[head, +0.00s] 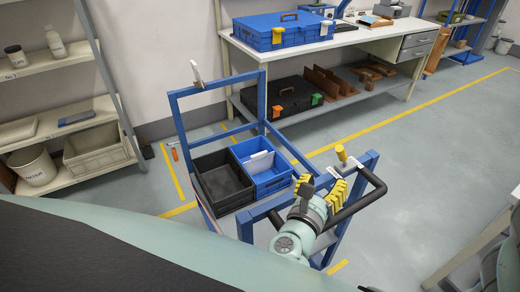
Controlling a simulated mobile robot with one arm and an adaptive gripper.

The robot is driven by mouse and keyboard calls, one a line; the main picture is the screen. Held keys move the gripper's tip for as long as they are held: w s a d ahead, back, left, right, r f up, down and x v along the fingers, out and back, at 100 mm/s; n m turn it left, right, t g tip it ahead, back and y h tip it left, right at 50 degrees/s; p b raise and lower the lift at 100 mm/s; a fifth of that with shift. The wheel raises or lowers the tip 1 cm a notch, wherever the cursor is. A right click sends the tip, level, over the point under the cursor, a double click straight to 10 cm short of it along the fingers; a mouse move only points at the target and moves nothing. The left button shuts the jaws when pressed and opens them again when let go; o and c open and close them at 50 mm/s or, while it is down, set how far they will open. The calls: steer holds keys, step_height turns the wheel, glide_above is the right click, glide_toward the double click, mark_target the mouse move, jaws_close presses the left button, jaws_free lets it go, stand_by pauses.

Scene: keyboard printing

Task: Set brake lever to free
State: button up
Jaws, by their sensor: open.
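A blue cart (218,86) stands in front of me in the head view. A short lever with a yellow knob (341,153) stands up at the near end of the cart, beside the black push handle (372,205); it looks like the brake lever. Its markings are too small to read, so I cannot tell its setting. My gripper (320,184), with yellow ribbed fingers, is open and empty, on the near side of the knob and apart from it. My arm hides part of the cart's near end.
A black crate (213,203) and a blue crate (281,180) sit on the cart. A shelf (75,55) stands left. A workbench (350,36) with a blue case (280,38) is behind. Floor right of the cart is clear up to the table edge.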

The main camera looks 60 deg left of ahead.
mark_target(339, 155)
steer(key=p+x, duration=0.2)
steer(key=x, duration=1)
steer(key=shift+w+a, duration=0.1)
steer(key=shift+w, duration=0.2)
steer(key=shift+s, duration=0.1)
jaws_close()
